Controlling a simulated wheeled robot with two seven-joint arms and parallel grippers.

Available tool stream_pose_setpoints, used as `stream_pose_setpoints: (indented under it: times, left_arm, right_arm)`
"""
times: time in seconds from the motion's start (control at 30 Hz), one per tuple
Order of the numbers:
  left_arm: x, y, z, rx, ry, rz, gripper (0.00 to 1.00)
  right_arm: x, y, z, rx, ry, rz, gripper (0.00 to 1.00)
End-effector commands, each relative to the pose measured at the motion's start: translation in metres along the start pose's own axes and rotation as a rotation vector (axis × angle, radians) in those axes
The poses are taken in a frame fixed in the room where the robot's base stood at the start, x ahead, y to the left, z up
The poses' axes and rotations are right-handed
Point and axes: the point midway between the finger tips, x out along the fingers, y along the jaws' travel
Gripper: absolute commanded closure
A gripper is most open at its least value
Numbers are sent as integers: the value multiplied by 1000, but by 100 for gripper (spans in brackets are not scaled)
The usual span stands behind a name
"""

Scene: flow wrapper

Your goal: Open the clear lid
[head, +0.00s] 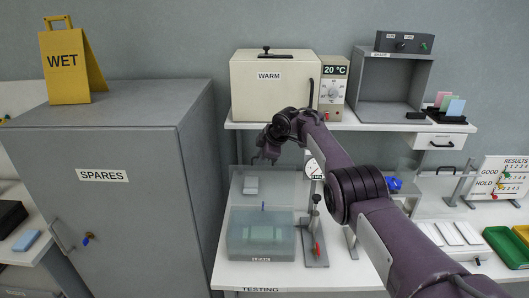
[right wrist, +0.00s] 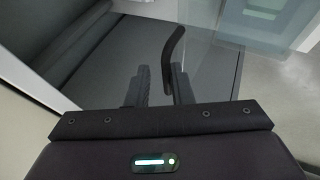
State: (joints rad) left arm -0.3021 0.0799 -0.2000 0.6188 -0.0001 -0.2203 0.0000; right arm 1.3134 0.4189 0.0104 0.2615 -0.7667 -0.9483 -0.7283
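The clear lid (head: 238,184) seems to stand raised as a see-through sheet behind the bluish leak tank (head: 233,247), on the white bench. It is faint, and its exact tilt is hard to tell. My right gripper (head: 266,158) is at the top of this sheet, below the cream WARM cabinet. In the right wrist view the gripper's two fingers (right wrist: 162,88) stand apart. A dark curved handle (right wrist: 174,45) shows between and beyond their tips, beside a see-through pane (right wrist: 212,60); firm contact is not visible. My left gripper is not in view.
The WARM cabinet (head: 272,95) and its shelf are just above my right gripper. A stand with a gauge and red-tipped lever (head: 316,240) is right of the tank. The grey SPARES cabinet (head: 110,200) stands close on the left.

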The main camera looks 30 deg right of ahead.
Motion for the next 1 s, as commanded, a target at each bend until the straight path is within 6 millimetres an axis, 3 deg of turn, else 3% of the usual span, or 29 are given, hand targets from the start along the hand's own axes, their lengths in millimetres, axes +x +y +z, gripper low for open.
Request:
stream_pose_setpoints:
  times: [0.07,0.6,1.0]
  left_arm:
    - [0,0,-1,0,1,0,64]
    - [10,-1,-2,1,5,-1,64]
    - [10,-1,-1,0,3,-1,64]
  right_arm:
    - [1,-8,5,-1,-10,-19,72]
    - [-75,-2,1,-1,-2,3,72]
    - [-81,-1,0,-1,-1,5,72]
